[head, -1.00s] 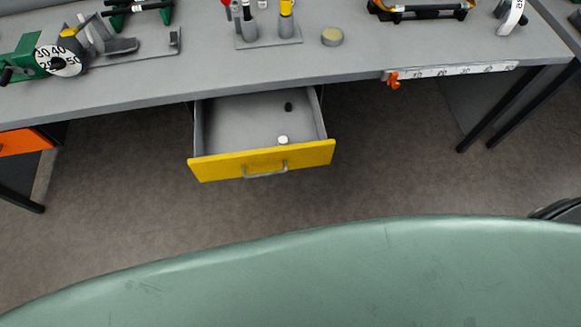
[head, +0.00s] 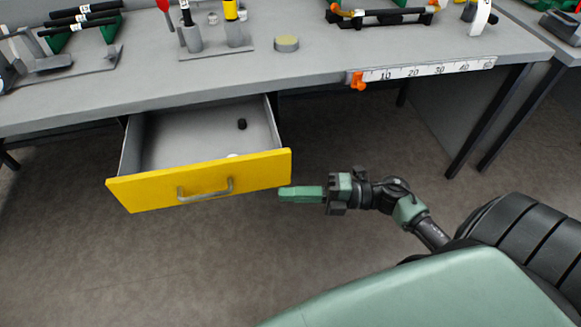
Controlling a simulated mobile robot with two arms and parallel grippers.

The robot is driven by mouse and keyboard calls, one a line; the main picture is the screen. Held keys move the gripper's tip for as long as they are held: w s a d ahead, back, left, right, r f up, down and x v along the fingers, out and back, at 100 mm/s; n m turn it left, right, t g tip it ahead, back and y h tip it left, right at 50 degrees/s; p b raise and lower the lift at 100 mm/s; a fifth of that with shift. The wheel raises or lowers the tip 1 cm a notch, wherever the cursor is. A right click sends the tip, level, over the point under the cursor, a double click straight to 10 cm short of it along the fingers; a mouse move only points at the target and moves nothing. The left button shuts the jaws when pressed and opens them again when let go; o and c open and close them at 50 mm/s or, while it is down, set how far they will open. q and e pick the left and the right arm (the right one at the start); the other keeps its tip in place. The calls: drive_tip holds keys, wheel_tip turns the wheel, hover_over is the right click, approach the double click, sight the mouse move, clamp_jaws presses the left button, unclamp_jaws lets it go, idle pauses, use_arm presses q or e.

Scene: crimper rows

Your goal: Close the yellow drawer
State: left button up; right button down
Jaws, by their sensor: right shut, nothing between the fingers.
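The yellow drawer (head: 145,193) hangs under the grey workbench and is pulled well out. Its yellow front has a grey bar handle (head: 205,191). Inside lie a small black piece (head: 241,124) and a white piece (head: 232,155), partly hidden by the front. My right gripper (head: 283,194) is shut and empty. Its green fingers point left, just right of and slightly below the drawer front's right end in the picture. I cannot tell whether they touch it. My left gripper is not in view.
The workbench (head: 330,62) carries a tool holder (head: 217,45), a round yellow-topped tin (head: 286,43) and racks. A ruler strip (head: 425,71) with an orange clamp (head: 357,81) runs along its front edge. Dark table legs stand at right. The floor before the drawer is clear.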

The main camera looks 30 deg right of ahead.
sight(258, 178)
drive_tip(key=w+a, duration=0.2)
drive_tip(key=w, duration=0.1)
drive_tip(key=w+a, duration=0.3)
drive_tip(key=shift+w+a, duration=0.1)
drive_tip(key=shift+w, duration=0.15)
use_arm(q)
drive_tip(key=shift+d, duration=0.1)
use_arm(e)
drive_tip(key=shift+w+d, duration=0.25)
drive_tip(key=shift+w, duration=0.3)
drive_tip(key=shift+w, duration=0.15)
